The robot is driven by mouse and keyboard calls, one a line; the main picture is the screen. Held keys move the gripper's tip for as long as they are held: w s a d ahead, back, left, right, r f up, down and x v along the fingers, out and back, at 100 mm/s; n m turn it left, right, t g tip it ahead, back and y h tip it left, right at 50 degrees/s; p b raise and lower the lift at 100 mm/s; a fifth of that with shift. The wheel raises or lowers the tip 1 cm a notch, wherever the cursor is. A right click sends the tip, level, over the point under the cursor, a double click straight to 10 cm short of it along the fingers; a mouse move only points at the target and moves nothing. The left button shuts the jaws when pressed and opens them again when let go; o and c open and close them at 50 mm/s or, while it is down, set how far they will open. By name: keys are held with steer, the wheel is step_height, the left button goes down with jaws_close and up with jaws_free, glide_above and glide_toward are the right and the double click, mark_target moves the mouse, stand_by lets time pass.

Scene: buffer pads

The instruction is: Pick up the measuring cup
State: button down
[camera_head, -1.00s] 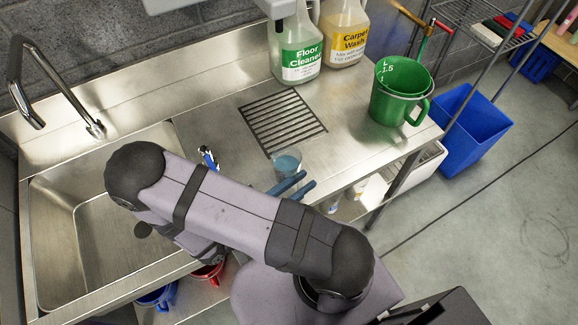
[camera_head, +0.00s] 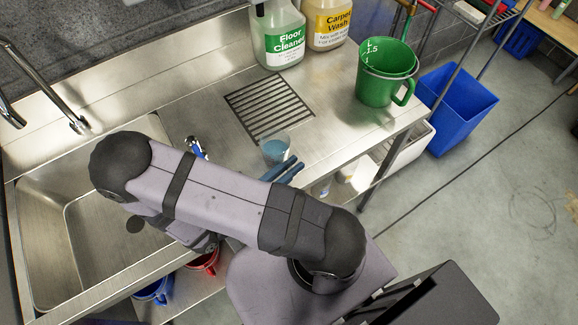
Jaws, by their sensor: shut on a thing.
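The measuring cup (camera_head: 274,149) is a small clear cup with blue liquid in it. It appears upright near the front edge of the steel counter, just below the drain grate. My gripper (camera_head: 283,172) shows as two dark blue fingers at the cup's near right side, shut on the cup. My own arm hides the rest of the gripper and part of the grip. I cannot tell whether the cup's base touches the counter.
A green graduated jug (camera_head: 384,82) stands on the right of the counter. Floor cleaner (camera_head: 280,38) and carpet wash (camera_head: 327,25) bottles stand behind. A small blue and white object (camera_head: 196,147) lies between the sink (camera_head: 50,215) and drain grate (camera_head: 268,106).

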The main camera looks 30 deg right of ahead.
steer(key=shift+r, duration=4.65)
steer(key=shift+r, duration=0.1)
steer(key=c, duration=2.4)
jaws_free()
jaws_close()
